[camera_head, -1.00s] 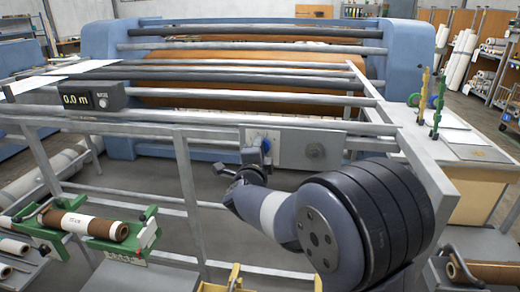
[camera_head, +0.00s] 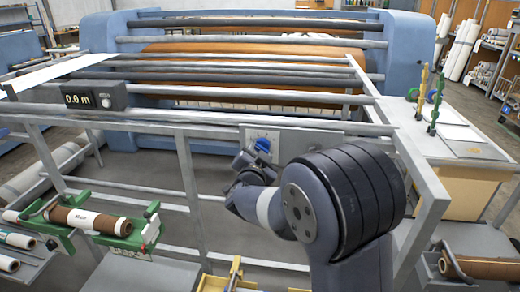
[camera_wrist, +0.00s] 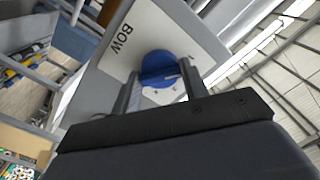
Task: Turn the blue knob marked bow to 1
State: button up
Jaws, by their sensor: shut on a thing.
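The blue knob (camera_head: 263,144) sits on a light grey plate (camera_head: 300,138) fixed to the front rail of the machine frame. In the wrist view the knob (camera_wrist: 158,66) is round and blue, with a pale pointer line towards its lower right. The plate (camera_wrist: 165,25) reads BOW to the left of the knob; the scale marks are too small to read. My gripper (camera_wrist: 160,76) has one finger on each side of the knob and is shut on it. In the head view my gripper (camera_head: 243,160) shows just below and left of the knob.
A counter box (camera_head: 92,97) reading 0.0 m sits on the rail at the left. Frame bars run across and below the plate. A green stand with a brown roll (camera_head: 88,221) is at the lower left. A table (camera_head: 455,140) stands at the right.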

jog(key=shift+f+n, duration=0.15)
jog(key=shift+n, duration=0.35)
jog(key=o, duration=1)
jog(key=s, duration=0.3)
jog(key=s+a+b, duration=0.1)
jog(key=s, duration=0.3)
jog(key=s+a, duration=0.1)
jog(key=s, duration=0.2)
jog(key=shift+s, duration=0.35)
jog(key=shift+w, duration=0.15)
jog(key=w, duration=0.3)
jog(key=w+d, duration=0.1)
jog(key=w, duration=0.3)
jog(key=w+d+p, duration=0.1)
jog(key=w, duration=0.2)
jog(key=shift+w, duration=0.2)
